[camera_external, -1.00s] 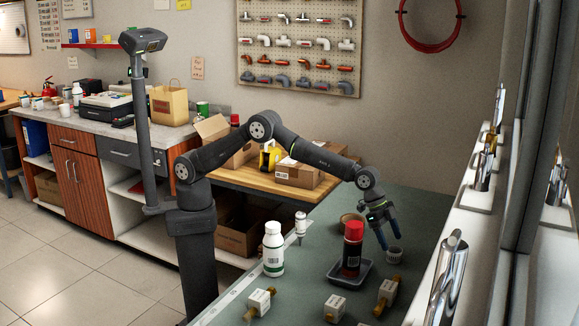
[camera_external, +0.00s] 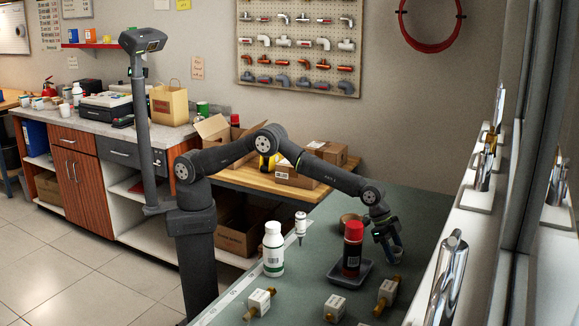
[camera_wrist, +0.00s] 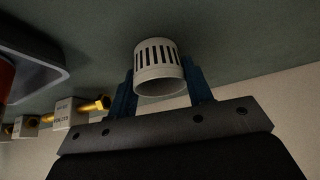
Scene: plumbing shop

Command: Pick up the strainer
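The strainer (camera_wrist: 160,66) is a pale, slotted cup near the top middle of the wrist view, with its round open end toward the camera. In the external view it is small and mostly hidden at my gripper (camera_external: 391,250), low over the right side of the green table. In the wrist view my gripper's two blue fingers (camera_wrist: 164,85) stand on either side of the strainer, very close to its sides. I cannot tell whether they press on it. It appears to be at the table surface.
A dark tray (camera_external: 338,279) with a red-capped bottle (camera_external: 353,248) stands just left of my gripper. Brass-ended valves (camera_external: 387,292) lie nearer the front. A white bottle (camera_external: 273,248) stands further left. A ledge with chrome taps (camera_external: 447,275) borders the right side.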

